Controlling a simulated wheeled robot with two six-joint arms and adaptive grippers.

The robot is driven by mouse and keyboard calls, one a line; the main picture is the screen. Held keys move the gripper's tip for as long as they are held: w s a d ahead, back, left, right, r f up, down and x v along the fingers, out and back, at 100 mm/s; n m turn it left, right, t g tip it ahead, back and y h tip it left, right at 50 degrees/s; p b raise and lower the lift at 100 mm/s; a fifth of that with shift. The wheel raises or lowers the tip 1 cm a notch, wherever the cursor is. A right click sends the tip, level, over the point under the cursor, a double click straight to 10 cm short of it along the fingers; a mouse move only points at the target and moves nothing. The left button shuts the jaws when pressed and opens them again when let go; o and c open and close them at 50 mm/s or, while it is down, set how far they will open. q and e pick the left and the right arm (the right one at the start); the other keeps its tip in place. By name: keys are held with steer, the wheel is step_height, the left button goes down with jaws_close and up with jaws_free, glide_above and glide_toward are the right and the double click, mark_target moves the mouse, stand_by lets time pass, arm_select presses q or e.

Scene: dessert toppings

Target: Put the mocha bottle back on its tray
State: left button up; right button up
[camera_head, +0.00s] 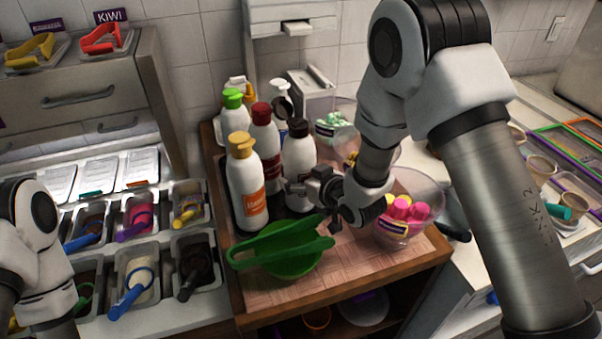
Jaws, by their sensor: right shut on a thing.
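A white bottle with a dark brown cap, which I take to be the mocha bottle (298,158), stands upright on the wooden tray (345,275) at the middle of the scene. My right gripper (303,188) comes in from the right and is shut on the lower part of this bottle. The fingers partly hide the bottle's lower side, and I cannot tell whether its base touches the tray. My left arm shows at the left edge, but its gripper is out of the picture.
Bottles with a yellow cap (246,182), a red cap (265,137) and a green cap (234,114) stand close by on the left. Green tongs (280,246) lie over a green bowl in front. A clear bowl (425,190) with pink and yellow pieces stands right. Topping bins line the left.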

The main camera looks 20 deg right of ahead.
steer(key=shift+w+f+b, duration=0.1)
steer(key=shift+f+b, duration=0.2)
steer(key=shift+f, duration=0.2)
steer(key=o, duration=1.1)
steer(key=shift+c, duration=0.2)
steer(key=shift+s+r, duration=0.1)
steer(key=shift+s, duration=0.1)
steer(key=shift+w, duration=0.1)
steer(key=shift+r+p, duration=0.4)
steer(key=shift+p, duration=0.05)
steer(key=b+v, duration=0.2)
steer(key=v, duration=0.5)
steer(key=shift+s+r+b, duration=0.3)
